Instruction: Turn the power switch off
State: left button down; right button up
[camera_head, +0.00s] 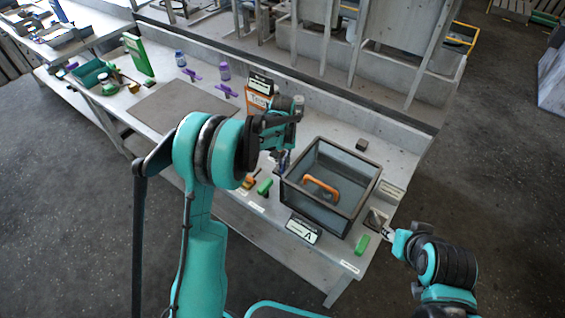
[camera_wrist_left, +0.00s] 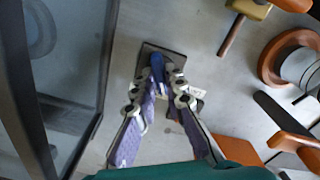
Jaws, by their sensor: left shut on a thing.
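A blue lever (camera_wrist_left: 157,67) stands on a dark square plate (camera_wrist_left: 147,50) on the bench, in the left wrist view. It looks like the power switch; no marking on it is readable. My left gripper (camera_wrist_left: 165,84) is shut on the lever, one finger on each side. In the head view my left gripper (camera_head: 281,160) is at the left side of the grey bin, and the arm hides much of that area. My right gripper (camera_head: 388,233) is at the bench's right end, close to another dark square plate (camera_head: 376,217); its fingers are too small to read.
The grey open bin (camera_head: 345,222) holds an orange handle-like part (camera_head: 320,186). Orange-handled tools (camera_wrist_left: 294,147) lie right of my left gripper. A grey mat (camera_head: 165,108) is clear.

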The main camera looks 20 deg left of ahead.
aim_at(283, 165)
pick_arm(q)
jog(key=c, duration=1.6)
grip_release()
notch_tip(283, 165, up, 12)
